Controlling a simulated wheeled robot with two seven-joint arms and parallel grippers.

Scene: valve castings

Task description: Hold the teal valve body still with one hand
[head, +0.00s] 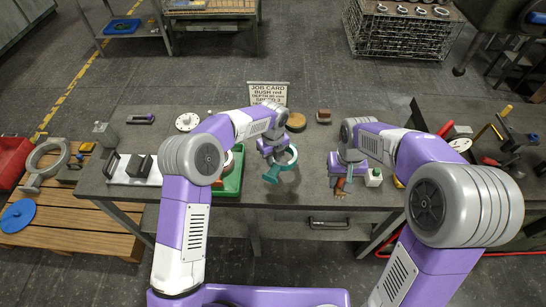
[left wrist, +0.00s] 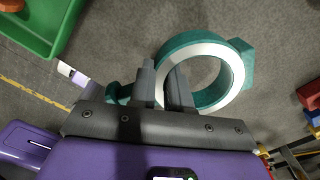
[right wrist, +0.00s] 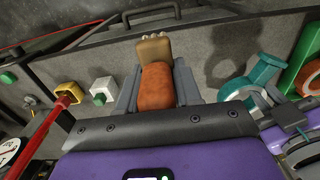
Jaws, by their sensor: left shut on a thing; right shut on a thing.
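The teal valve body (head: 290,157) is a ring with a bright machined face and stubby flanges, near the table's front middle. My left gripper (head: 268,150) is shut on its ring wall. In the left wrist view the fingers (left wrist: 162,85) sit at the left side of the ring (left wrist: 238,78). It also shows at the right of the right wrist view (right wrist: 262,72). My right gripper (head: 343,178) is shut on an orange-brown piece with a tan end (right wrist: 157,85), to the right of the valve body. I cannot tell whether the valve body touches the table.
A green tray (head: 238,178) lies left of the valve body. A white block with a green top (head: 374,178) stands just right of my right gripper. A job card (head: 268,93) stands at the back edge. The table's front edge is close.

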